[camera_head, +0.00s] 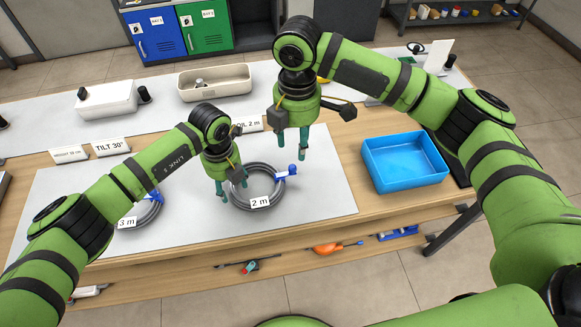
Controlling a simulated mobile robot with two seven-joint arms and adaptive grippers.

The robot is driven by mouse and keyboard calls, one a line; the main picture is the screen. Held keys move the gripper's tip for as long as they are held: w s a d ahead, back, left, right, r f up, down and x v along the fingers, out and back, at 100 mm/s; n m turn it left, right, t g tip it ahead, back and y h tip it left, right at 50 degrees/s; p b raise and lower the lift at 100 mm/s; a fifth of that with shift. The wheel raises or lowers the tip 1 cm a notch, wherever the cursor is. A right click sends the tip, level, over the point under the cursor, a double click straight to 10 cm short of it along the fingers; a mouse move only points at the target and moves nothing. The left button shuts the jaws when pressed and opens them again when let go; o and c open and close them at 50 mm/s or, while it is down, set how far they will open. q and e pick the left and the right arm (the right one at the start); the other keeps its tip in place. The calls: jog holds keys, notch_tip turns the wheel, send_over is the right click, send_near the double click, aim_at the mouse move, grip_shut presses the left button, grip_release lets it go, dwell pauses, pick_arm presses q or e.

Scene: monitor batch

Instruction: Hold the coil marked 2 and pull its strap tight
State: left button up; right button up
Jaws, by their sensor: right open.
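The coil marked 2 m (270,206) is a grey ring of cable lying flat on the white mat, its label at the front. Its blue strap (284,175) sits on the ring's right side, with an end sticking up. My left gripper (232,190) is down at the coil's left side, its fingers beside the ring; whether they clamp it is unclear. My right gripper (292,154) is open and empty, pointing down above the coil's far right side, apart from the strap. A second coil (150,213), marked 3 m with a blue strap, lies to the left, partly hidden by my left arm.
A blue tray (405,178) stands right of the mat (325,205). A sign reading TILT 30° (110,147) and a partly hidden coil sign (250,124) stand along the mat's back. A beige bin (215,83) and white box (107,99) stand on the rear table. Tools lie on a shelf below.

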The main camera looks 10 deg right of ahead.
pick_arm(q)
notch_tip(320, 180, up, 12)
dwell(0.6)
